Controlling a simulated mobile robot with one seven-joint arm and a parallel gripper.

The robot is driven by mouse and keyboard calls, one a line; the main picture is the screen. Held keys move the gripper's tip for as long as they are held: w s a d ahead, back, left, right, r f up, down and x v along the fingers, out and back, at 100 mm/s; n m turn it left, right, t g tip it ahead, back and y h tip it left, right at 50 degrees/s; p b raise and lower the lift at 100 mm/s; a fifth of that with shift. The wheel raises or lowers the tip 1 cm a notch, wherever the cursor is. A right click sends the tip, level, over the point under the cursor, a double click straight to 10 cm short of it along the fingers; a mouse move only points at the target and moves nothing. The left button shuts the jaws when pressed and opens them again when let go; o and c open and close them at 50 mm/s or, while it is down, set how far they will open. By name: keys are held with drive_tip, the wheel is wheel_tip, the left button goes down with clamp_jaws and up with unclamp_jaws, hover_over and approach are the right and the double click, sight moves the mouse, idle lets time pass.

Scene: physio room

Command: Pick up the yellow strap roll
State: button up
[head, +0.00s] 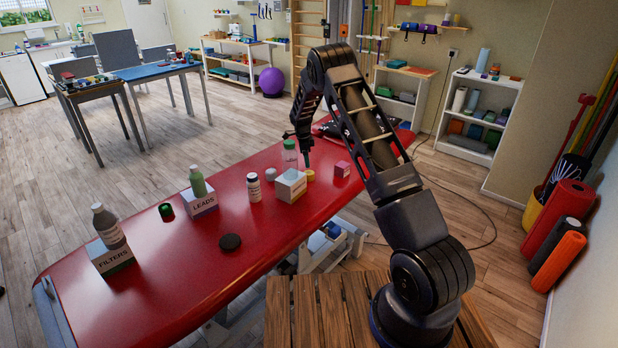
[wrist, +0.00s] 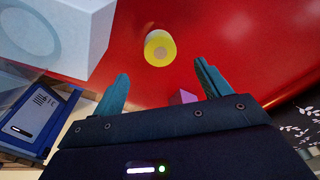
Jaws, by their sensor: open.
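The yellow strap roll (head: 310,175) is a small yellow disc on the red treatment table, just right of a white box (head: 291,187). In the wrist view the yellow strap roll (wrist: 160,48) shows a pale round centre and lies beyond and between my fingertips. My gripper (head: 305,160) points down above the table near the roll. In the wrist view my gripper (wrist: 163,88) is open, with its two teal fingers apart and nothing between them. The roll is apart from the fingers.
The white box (wrist: 60,35) stands close at left in the wrist view. A pink box (head: 343,169) stands right of the roll. A clear bottle with green cap (head: 290,155), a small white tub (head: 270,175) and a white pill bottle (head: 254,188) stand nearby.

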sight(309, 172)
drive_tip(key=f, duration=0.6)
drive_tip(key=d+f, duration=0.1)
drive_tip(key=f, duration=0.2)
drive_tip(key=shift+f, duration=0.1)
drive_tip(key=c, duration=1.1)
